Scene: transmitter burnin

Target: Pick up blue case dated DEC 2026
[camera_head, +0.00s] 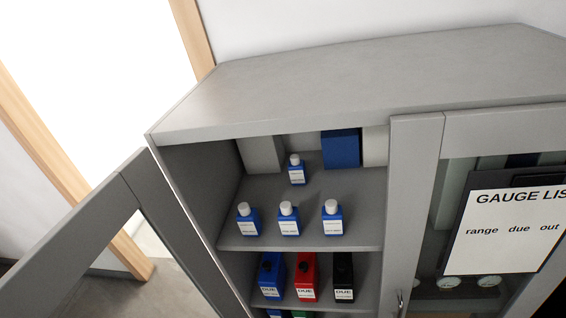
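A blue case (270,276) with a white label stands at the left of the second shelf of a grey cabinet. A red case (305,276) and a black case (343,276) stand to its right. Their labels show "DUE", but the dates are too small to read. Below, the tops of more items, one of them blue (274,313), are cut off by the picture edge. My gripper is not in view.
The cabinet's left door (75,225) stands open; its right door (428,215), bearing a "GAUGE LIST" sheet (508,228), looks shut. Several blue bottles (289,222) with white caps stand on the upper shelf (330,187), before a large blue box (340,149).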

